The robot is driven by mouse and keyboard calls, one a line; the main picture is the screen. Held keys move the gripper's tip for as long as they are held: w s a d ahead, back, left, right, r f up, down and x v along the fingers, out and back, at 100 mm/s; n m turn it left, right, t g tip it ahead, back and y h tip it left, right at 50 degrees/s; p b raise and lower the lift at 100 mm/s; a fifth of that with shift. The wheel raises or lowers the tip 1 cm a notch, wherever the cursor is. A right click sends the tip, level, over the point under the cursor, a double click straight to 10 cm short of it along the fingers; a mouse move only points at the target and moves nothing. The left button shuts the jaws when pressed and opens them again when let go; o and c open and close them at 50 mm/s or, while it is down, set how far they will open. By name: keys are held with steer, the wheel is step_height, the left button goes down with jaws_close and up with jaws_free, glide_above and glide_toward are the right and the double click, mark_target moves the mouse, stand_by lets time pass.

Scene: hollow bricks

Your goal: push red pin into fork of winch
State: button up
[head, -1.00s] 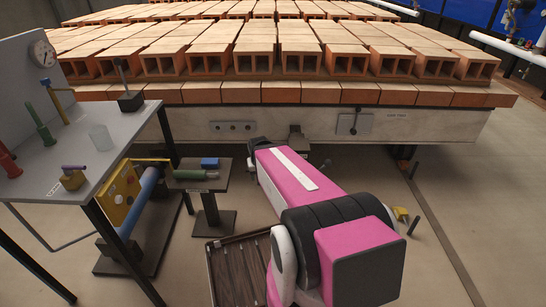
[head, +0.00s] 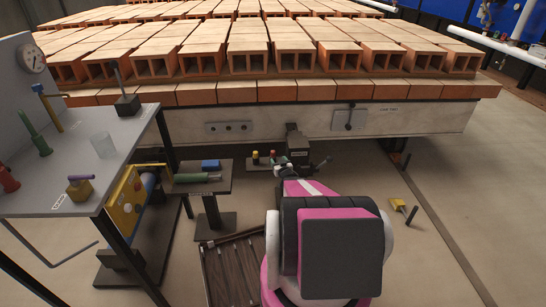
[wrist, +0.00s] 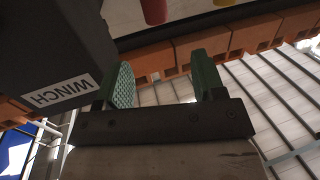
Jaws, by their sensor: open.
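The winch is a dark box (wrist: 55,45) with a white "WINCH" label at the left of the wrist view. In the head view a dark box (head: 297,142) below the brick table's front looks like the same winch. A red cylinder end (wrist: 153,11), probably the red pin, shows at the top of the wrist view on a pale plate. My gripper (wrist: 163,72) has two green fingers apart, with nothing between them. The red piece lies beyond the fingers, apart from them. My arm mostly hides the gripper in the head view. I cannot make out the fork.
A yellow piece (wrist: 223,2) stands beside the red one. Small coloured pieces (head: 272,154) sit left of the winch. A small stand (head: 220,180) and a grey table (head: 110,135) are at left. A yellow-headed tool (head: 398,204) lies on the floor at right.

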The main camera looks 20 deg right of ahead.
mark_target(274, 153)
steer(key=w, duration=0.5)
steer(key=shift+w+d+f, duration=0.15)
steer(key=shift+w+f, duration=0.1)
steer(key=shift+w, duration=0.05)
steer(key=w, duration=0.4)
steer(key=shift+w+d+f, duration=0.2)
steer(key=shift+f, duration=0.2)
steer(key=shift+w, duration=0.4)
steer(key=shift+r, duration=0.1)
steer(key=c, duration=1)
